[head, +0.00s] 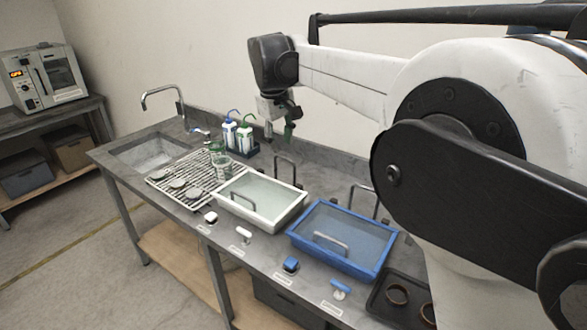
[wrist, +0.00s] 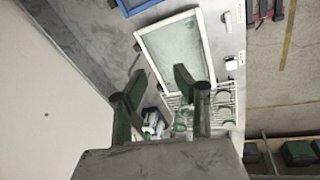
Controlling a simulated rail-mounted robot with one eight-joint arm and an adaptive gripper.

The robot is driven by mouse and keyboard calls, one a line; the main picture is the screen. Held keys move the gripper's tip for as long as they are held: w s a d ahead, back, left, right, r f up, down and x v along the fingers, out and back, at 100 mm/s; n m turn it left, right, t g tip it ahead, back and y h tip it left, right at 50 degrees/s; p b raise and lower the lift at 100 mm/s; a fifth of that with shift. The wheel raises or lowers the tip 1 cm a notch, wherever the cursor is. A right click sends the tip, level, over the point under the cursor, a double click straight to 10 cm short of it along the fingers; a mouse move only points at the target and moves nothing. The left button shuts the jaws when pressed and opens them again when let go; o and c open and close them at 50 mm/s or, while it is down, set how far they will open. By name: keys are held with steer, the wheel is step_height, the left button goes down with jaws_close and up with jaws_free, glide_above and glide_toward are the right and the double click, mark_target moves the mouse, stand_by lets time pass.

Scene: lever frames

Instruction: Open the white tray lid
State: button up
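The white tray (head: 246,217) stands on the grey bench with a pale, glassy lid (head: 272,192) lying flat across its top. A thin grey handle (head: 243,200) shows at the lid's front left. A taller dark handle (head: 285,160) rises behind the tray. In the wrist view the white tray's rim (wrist: 208,50) shows beyond my fingers. My gripper (head: 283,128) hangs above the back of the bench, behind the tray and apart from it. In the wrist view its two fingers (wrist: 158,91) are spread with nothing between them.
A blue tray (head: 335,268) stands to the right. A drying rack (head: 196,183) with round pieces and glassware, and bottles (head: 237,133), are at the left and back. White knobs (head: 243,235) and blue ones (head: 291,265) line the front. A dark tray (head: 377,303) is far right.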

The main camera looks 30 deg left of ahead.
mark_target(242, 196)
steer(key=s+a+f+n, duration=0.1)
steer(key=s+a+f, duration=0.2)
steer(key=a, duration=0.4)
steer(key=s+a+f+n, duration=0.2)
steer(key=a+f, duration=0.2)
steer(key=a, duration=0.3)
steer(key=shift+h, duration=0.3)
steer(key=x, duration=0.4)
steer(key=p+x, duration=0.1)
steer(key=x, duration=0.8)
steer(key=shift+s+d+f+p, duration=0.1)
steer(key=shift+s+f+p, duration=0.15)
steer(key=shift+p, duration=0.05)
jaws_close()
